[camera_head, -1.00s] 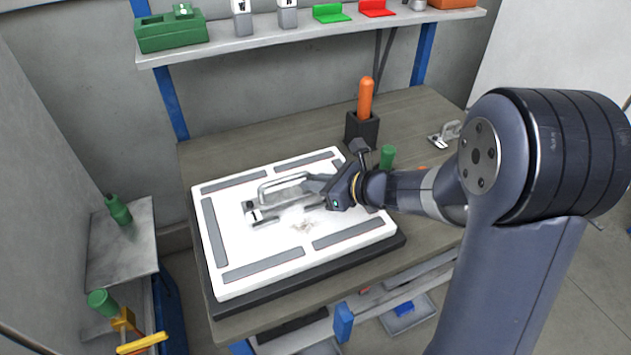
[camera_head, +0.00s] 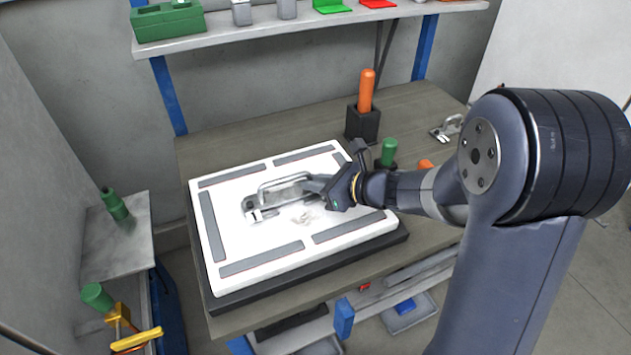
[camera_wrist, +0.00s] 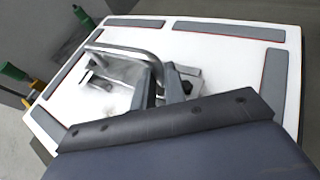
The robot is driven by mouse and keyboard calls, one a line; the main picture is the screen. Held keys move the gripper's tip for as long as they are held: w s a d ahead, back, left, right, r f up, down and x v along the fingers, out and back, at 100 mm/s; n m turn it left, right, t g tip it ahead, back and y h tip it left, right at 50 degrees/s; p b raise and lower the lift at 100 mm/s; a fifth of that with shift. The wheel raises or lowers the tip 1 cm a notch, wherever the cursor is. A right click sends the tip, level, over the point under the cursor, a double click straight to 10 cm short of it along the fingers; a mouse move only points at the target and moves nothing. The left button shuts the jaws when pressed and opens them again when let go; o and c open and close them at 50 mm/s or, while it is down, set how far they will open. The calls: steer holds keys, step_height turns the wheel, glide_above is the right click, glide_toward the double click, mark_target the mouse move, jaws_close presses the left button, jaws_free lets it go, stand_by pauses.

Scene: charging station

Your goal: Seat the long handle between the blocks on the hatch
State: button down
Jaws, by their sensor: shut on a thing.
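The hatch (camera_head: 235,238) is a white panel with grey strips around its border, lying on a dark base on the workbench. The long handle (camera_head: 283,184) is a metal bar with bent ends on a plate. It is over the middle of the hatch, and it also shows in the wrist view (camera_wrist: 128,51). My gripper (camera_head: 312,184) is shut on the handle near its right end; its fingers also show in the wrist view (camera_wrist: 160,84). I cannot tell whether the handle touches the hatch. The blocks on the hatch cannot be made out clearly under the handle and fingers.
A second metal handle (camera_head: 447,128) lies at the bench's right. An orange-handled tool (camera_head: 366,90) stands in a black holder (camera_head: 362,124) behind the hatch, and a green-handled item (camera_head: 389,152) is near my arm. A shelf (camera_head: 310,24) with several objects hangs above.

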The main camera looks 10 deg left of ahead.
steer(key=shift+f+b, duration=0.3)
steer(key=shift+f, duration=0.1)
steer(key=c, duration=1.4)
jaws_free()
steer(key=p+v, duration=0.1)
steer(key=v, duration=1)
steer(key=shift+a+r, duration=0.1)
steer(key=shift+r, duration=0.05)
steer(key=shift+w+a, duration=0.1)
steer(key=shift+a, duration=0.05)
steer(key=b+x, duration=0.1)
steer(key=x, duration=0.9)
steer(key=shift+a+f, duration=0.1)
steer(key=shift+f, duration=0.2)
steer(key=shift+w+a+r+p, duration=0.1)
steer(key=shift+a+r+p, duration=0.05)
steer(key=shift+r+p, duration=0.15)
steer(key=shift+r, duration=0.2)
